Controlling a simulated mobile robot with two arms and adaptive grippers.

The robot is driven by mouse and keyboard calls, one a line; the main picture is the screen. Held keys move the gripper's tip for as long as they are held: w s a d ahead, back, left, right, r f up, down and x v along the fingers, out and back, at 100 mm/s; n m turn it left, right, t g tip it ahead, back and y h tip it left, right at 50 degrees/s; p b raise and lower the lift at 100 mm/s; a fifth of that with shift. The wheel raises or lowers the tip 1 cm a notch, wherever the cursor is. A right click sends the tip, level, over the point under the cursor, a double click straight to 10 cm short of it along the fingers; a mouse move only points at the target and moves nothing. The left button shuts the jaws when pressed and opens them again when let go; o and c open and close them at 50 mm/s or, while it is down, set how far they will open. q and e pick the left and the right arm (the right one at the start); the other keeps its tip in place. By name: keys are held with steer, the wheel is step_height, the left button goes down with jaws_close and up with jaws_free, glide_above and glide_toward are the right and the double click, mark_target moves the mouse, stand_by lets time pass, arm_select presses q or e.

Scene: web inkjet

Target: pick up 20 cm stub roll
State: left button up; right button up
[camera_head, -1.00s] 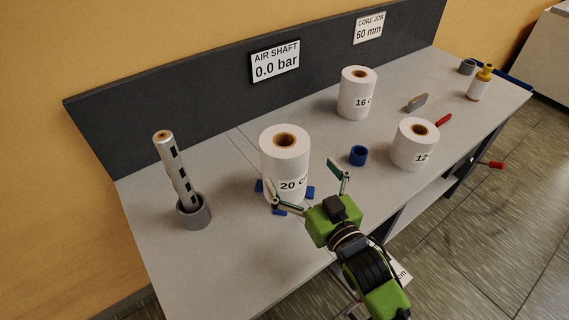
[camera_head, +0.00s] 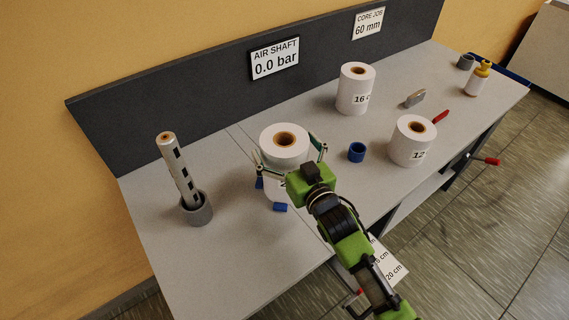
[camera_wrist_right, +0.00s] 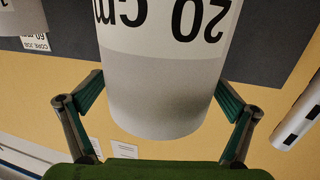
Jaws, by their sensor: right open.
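The 20 cm stub roll (camera_head: 284,158) is a white upright roll with a brown core, standing on the bench at centre. My right gripper (camera_head: 287,152) is open, with one finger on each side of the roll. In the right wrist view the roll (camera_wrist_right: 160,95), with its "20 cm" print upside down, fills the space between the spread fingers (camera_wrist_right: 160,82). A gap seems to show beside each finger; contact cannot be told. My gripper hides the roll's lower front and most of its label in the head view. My left gripper is out of view.
Blue blocks (camera_head: 281,207) sit at the roll's base. A silver shaft (camera_head: 177,168) stands tilted in a grey cup (camera_head: 197,210) to the left. The 16 cm roll (camera_head: 354,92), 12 roll (camera_head: 410,145) and a blue ring (camera_head: 357,152) are to the right. A dark back panel (camera_head: 200,90) stands behind.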

steer(key=c, duration=2)
steer(key=shift+w+r, duration=0.1)
steer(key=shift+r, duration=0.15)
steer(key=shift+c, duration=0.4)
